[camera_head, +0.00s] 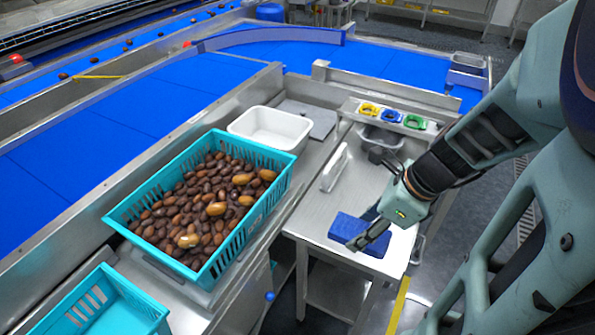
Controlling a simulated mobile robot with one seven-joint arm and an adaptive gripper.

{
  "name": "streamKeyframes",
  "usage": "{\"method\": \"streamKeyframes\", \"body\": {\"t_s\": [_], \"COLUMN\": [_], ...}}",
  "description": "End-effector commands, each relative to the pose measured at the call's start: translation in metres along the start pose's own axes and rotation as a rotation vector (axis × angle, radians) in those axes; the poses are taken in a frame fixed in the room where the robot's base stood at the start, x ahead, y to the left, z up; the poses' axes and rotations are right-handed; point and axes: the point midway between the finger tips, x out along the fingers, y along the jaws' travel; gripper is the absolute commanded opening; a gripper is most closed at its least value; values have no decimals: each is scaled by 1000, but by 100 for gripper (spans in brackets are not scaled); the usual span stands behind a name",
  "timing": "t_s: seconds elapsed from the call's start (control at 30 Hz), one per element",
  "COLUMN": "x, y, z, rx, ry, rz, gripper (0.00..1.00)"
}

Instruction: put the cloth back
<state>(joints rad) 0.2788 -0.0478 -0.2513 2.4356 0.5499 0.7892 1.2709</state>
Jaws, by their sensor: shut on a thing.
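A blue folded cloth (347,227) is at the front part of the small steel side table (318,205). My gripper (366,238) reaches down from the right and is shut on the cloth at its right side. I cannot tell whether the cloth rests on the table or is held just above it. Part of the cloth's right end is hidden behind the fingers.
A teal crate (262,212) full of dates stands left of the table, with an empty teal crate (140,312) nearer. A white tub (240,124) is behind.

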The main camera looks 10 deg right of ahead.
Motion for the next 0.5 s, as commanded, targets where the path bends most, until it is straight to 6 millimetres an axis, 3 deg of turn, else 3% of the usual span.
{"method": "streamKeyframes", "body": {"t_s": [0.17, 0.5], "x": [12, 72], "y": [-5, -46], "z": [6, 57], "rx": [-3, -4], "ry": [2, 2], "rz": [3, 5], "gripper": [24, 24]}}
